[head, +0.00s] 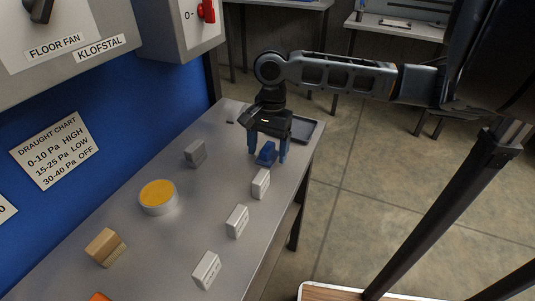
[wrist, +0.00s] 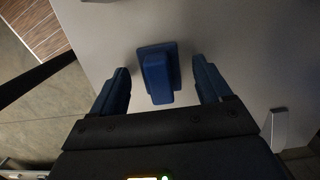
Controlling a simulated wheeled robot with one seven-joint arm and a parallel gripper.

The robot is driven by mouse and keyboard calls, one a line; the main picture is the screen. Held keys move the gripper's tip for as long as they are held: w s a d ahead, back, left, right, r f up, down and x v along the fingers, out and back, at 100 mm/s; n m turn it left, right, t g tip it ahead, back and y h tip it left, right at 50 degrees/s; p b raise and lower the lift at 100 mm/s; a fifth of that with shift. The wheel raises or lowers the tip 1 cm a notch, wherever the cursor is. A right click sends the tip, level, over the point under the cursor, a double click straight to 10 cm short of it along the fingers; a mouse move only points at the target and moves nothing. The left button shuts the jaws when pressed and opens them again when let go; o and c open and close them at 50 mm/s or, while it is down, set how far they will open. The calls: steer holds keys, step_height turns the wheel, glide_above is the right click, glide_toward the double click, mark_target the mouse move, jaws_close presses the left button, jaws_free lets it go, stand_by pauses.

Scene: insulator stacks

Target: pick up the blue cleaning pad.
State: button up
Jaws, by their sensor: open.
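The blue cleaning pad (head: 265,154) stands on the grey bench top toward its far end. It has a flat base and a raised block on top, seen from above in the wrist view (wrist: 158,75). My gripper (head: 267,150) points down over it, with the blue fingers apart on either side. In the wrist view my gripper (wrist: 163,85) is open, the pad sits between the fingertips, and a gap shows on both sides. I cannot tell how far the fingertips are above the bench.
On the bench (head: 140,242) stand several white blocks (head: 237,221) along the right edge, a grey block (head: 196,153), a round tin with yellow content (head: 158,196) and a tan block (head: 105,247). A dark tray (head: 304,131) lies behind my gripper. A blue panel (head: 90,110) borders the left.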

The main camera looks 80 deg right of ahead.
steer(key=c, duration=1.2)
steer(key=shift+c, duration=0.2)
steer(key=shift+r, duration=0.15)
